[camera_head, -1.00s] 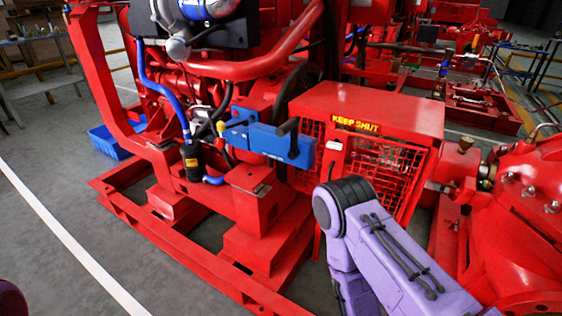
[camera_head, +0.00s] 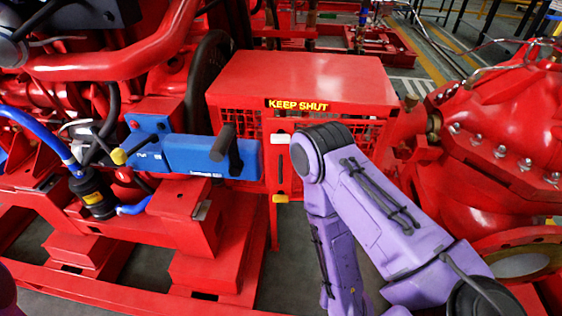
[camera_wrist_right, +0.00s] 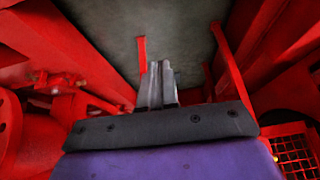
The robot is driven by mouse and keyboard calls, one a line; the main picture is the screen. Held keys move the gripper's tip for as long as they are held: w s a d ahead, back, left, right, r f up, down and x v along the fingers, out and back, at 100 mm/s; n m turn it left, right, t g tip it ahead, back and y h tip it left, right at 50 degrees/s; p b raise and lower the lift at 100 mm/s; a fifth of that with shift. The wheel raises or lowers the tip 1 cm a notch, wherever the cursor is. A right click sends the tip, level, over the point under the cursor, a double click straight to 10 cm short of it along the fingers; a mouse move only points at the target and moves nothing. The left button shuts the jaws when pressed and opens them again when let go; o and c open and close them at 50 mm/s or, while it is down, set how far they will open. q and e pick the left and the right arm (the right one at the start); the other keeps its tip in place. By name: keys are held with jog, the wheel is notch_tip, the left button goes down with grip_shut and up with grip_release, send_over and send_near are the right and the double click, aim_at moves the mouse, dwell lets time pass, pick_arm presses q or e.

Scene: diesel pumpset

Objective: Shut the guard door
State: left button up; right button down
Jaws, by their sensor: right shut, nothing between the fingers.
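The red guard (camera_head: 300,80) stands in the middle of the head view, with a yellow "KEEP SHUT" label (camera_head: 297,104) on its upper front edge. Red mesh (camera_head: 365,133) shows below the label, partly behind my purple right arm. I cannot tell from this how far the guard door stands open. A narrow red upright with a white plate (camera_head: 281,138) and a yellow piece (camera_head: 280,198) is left of my arm. My right gripper (camera_wrist_right: 161,78) is shut and empty in the right wrist view, above grey floor between red parts. It is outside the head view. My left gripper is not seen.
A blue box (camera_head: 210,156) with a dark lever (camera_head: 225,150) sits left of the guard. The red pump casing (camera_head: 500,125) is close on the right. Red base rails (camera_head: 130,290) run along the floor. Red mesh (camera_wrist_right: 293,150) also shows at the wrist view's lower right.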

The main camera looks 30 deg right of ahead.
jog(key=w+a+r+m+t+h, duration=0.1)
jog(key=w+a+r+m+t, duration=0.35)
jog(key=w+r, duration=0.3)
jog(key=w+a+r+m+t, duration=0.35)
jog(key=w+a+r, duration=0.2)
jog(key=w, duration=0.25)
notch_tip(320, 180, up, 12)
jog(key=w+a+m+t+h+b, duration=0.1)
jog(key=a+m+t+h, duration=0.15)
jog(key=m+h, duration=0.45)
jog(key=w+d+m+y+b, duration=0.1)
jog(key=w+d+y+b, duration=0.1)
jog(key=w+d, duration=0.5)
jog(key=w, duration=0.5)
jog(key=shift+w+d+m, duration=0.2)
jog(key=shift+d+m, duration=0.15)
jog(key=shift+m, duration=0.05)
jog(key=shift+f, duration=0.1)
